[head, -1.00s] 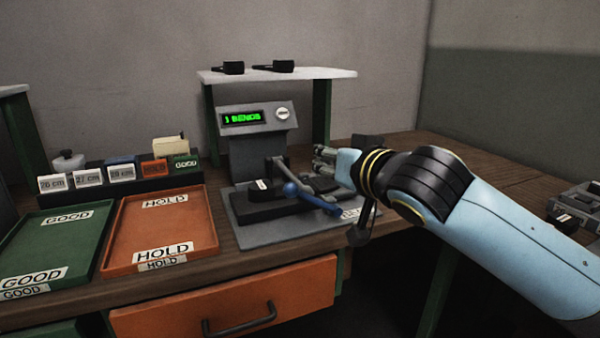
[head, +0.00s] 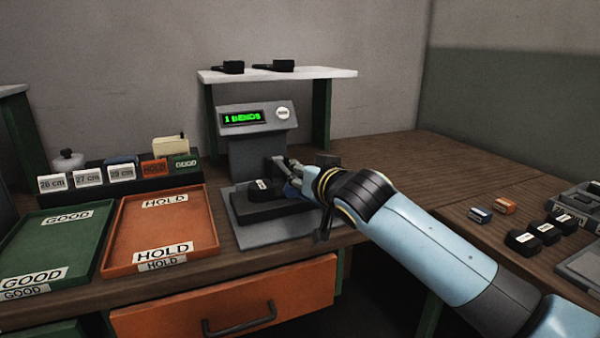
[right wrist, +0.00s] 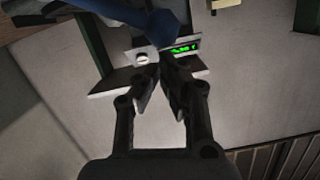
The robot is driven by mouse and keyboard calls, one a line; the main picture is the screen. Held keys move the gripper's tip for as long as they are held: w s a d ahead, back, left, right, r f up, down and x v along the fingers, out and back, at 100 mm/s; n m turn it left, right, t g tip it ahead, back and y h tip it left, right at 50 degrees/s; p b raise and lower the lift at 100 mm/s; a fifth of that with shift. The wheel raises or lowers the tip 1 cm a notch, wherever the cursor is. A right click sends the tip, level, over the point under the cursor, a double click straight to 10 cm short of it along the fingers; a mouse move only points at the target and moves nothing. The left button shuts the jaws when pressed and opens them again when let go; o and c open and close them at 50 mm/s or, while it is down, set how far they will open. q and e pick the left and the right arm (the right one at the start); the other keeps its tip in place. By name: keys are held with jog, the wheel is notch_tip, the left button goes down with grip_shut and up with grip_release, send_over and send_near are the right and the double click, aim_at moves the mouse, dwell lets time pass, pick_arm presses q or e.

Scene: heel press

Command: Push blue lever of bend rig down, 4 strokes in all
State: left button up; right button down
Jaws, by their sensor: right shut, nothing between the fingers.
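The bend rig (head: 262,142) stands on the bench with a green display that reads "1 BENDS" and a round white button. A black piece with a white label (head: 261,190) sits on its black block. My right gripper (head: 283,167) is shut and empty, at the rig's right side by the lever pivot. In the right wrist view its fingertips (right wrist: 160,72) are together, just below the blue lever's ball (right wrist: 162,27). I cannot tell whether they touch it. My left gripper is not in view.
An orange HOLD tray (head: 122,232) and a green GOOD tray (head: 90,238) lie left of the rig. A white shelf (head: 325,73) with two black pieces stands behind. Several small blocks (head: 523,241) lie at the right.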

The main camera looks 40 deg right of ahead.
jog(key=a+f+n+b, duration=0.2)
jog(key=f, duration=0.1)
jog(key=w+a+f+n+h+b, duration=0.1)
jog(key=a+f+n, duration=0.1)
jog(key=shift+f, duration=0.25)
jog(key=shift+a+f+n+h+b, duration=0.35)
jog(key=shift+f+b, duration=0.15)
jog(key=shift+f, duration=0.15)
jog(key=shift+a+f+b, duration=0.2)
jog(key=shift+f+b, duration=0.3)
jog(key=shift+f, duration=0.05)
dwell(0.3)
